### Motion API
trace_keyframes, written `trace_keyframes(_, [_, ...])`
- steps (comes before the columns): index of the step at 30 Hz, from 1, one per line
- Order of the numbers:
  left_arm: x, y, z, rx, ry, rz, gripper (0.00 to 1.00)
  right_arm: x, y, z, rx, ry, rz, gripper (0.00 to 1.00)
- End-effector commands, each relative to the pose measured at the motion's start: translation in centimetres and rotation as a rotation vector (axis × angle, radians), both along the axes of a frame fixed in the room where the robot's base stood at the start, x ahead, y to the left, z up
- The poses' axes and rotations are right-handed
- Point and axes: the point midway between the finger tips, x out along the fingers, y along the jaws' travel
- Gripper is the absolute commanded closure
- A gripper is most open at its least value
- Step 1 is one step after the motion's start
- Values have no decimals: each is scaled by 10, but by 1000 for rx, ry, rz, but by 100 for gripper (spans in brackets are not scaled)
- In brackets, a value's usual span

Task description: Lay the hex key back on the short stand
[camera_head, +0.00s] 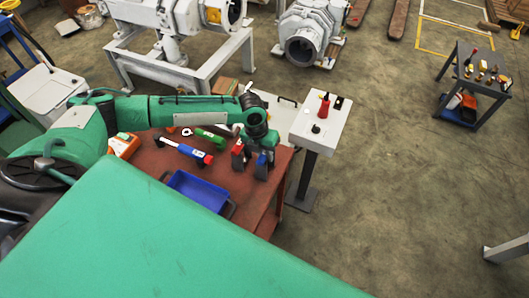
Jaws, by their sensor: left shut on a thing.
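My left gripper (261,149) reaches in from the left and points down over the right end of the red-brown table (256,212). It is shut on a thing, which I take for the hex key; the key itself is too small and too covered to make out. Two small dark stands are by the gripper: one with a red top (238,150) just to its left, one with a blue top (262,161) right below it. I cannot tell which is the short stand, nor whether the gripper touches either. My right gripper is not in view.
A blue tray (201,190), a red and blue tool (184,149), a green tool (211,137) and an orange-and-white box (124,145) are on the table. A white pedestal (318,138) with a red-handled item stands close right. Open floor lies further right.

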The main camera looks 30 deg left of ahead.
Motion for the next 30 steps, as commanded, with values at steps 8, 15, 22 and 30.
trace_keyframes(8, [0, 0, -3, -1, -1, -1, 100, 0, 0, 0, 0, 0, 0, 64])
trace_keyframes(15, [0, 0, -3, 0, 0, 0, 52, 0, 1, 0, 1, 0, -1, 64])
trace_keyframes(22, [0, 0, -4, 0, 0, 0, 46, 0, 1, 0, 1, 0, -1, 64])
trace_keyframes(30, [0, 0, -4, 0, 0, 0, 15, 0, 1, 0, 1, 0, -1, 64])
